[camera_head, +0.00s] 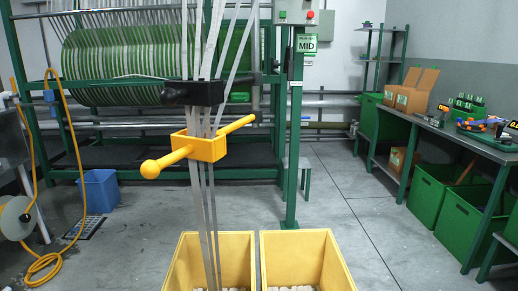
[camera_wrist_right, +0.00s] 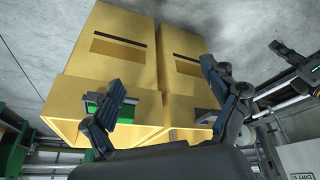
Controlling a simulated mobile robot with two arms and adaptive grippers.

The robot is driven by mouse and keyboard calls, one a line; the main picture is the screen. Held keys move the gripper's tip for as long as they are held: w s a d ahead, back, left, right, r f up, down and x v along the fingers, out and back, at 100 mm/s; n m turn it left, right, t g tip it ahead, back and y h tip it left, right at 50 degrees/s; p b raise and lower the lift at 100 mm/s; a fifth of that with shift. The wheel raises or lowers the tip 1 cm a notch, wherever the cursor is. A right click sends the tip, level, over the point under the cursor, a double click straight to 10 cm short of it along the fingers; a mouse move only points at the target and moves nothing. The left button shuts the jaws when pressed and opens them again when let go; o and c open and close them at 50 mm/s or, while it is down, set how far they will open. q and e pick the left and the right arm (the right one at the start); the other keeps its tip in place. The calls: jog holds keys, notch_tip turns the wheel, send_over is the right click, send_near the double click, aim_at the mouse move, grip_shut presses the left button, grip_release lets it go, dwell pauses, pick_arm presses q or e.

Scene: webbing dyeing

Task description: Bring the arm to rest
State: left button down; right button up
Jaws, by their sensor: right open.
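My right gripper (camera_wrist_right: 163,74) shows in the right wrist view with its two dark fingers spread wide apart. Nothing is held between them. The two yellow bins show beyond the fingers, and the fingers cover parts of them; I cannot tell the gap. A dark jointed part (camera_wrist_right: 292,58) at the right edge of that view looks like my left gripper, cut off by the frame, and its jaw state is unclear. Neither arm shows in the head view.
Two yellow bins, left (camera_head: 208,248) and right (camera_head: 300,248), stand at the front in the head view. Pale webbing straps (camera_head: 209,215) run down through a yellow handled block (camera_head: 205,146) into the left bin. A workbench (camera_head: 440,128) lines the right; floor between is clear.

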jog(key=s+d+m+h, duration=0.2)
jog(key=s+d+m, duration=0.4)
jog(key=d, duration=0.1)
jog(key=s+f+x, duration=0.1)
jog(key=s+x, duration=0.1)
jog(key=x, duration=0.6)
jog(key=s+d+x, duration=0.1)
jog(key=s+x, duration=0.1)
jog(key=x, duration=0.7)
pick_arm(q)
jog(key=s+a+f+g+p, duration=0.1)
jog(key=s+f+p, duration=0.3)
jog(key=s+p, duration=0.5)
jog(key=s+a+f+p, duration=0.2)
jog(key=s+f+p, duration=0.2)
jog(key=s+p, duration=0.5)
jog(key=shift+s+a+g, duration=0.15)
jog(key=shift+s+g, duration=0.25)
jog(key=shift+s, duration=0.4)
pick_arm(e)
jog(key=s+d+f+g, duration=0.1)
jog(key=s+f, duration=0.2)
jog(key=s, duration=0.6)
jog(key=s+d+f+g, duration=0.1)
jog(key=s+f, duration=0.3)
jog(key=s, duration=0.6)
jog(key=shift+g, duration=0.3)
jog(key=shift+s+d+f, duration=0.1)
jog(key=shift+s, duration=0.05)
